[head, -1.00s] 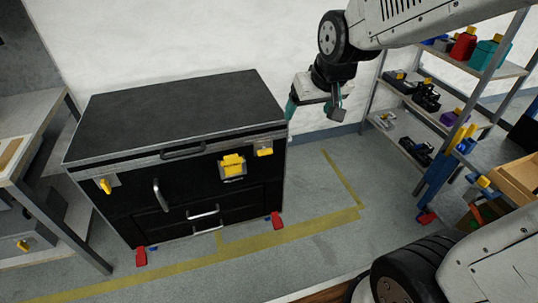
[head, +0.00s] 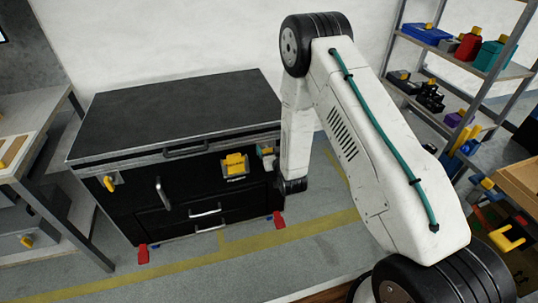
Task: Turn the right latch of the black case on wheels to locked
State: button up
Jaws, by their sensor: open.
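The black case on wheels (head: 178,112) stands against the white wall with its lid down. Its right latch (head: 267,150) is a small yellow handle on a grey plate at the upper right of the front. Only part of the latch shows; its handle looked roughly sideways in the earlier view. My gripper (head: 269,160) is open at the right latch, mostly hidden behind my own wrist. I cannot tell whether its fingers touch the handle. The left latch (head: 109,183) has a yellow handle that hangs roughly upright.
A larger yellow fitting (head: 234,164) sits just left of the right latch. Handles and drawers are on the case front. Red wheel parts (head: 279,220) show at its base. A workbench (head: 40,150) stands left, a loaded shelf (head: 505,68) right. Taped floor in front is clear.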

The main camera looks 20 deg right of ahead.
jog(key=s+f+t, duration=0.2)
jog(key=s+f, duration=0.2)
jog(key=f, duration=0.2)
jog(key=w, duration=0.7)
jog(key=shift+w, duration=0.3)
jog(key=shift+f, duration=0.1)
jog(key=c, duration=1)
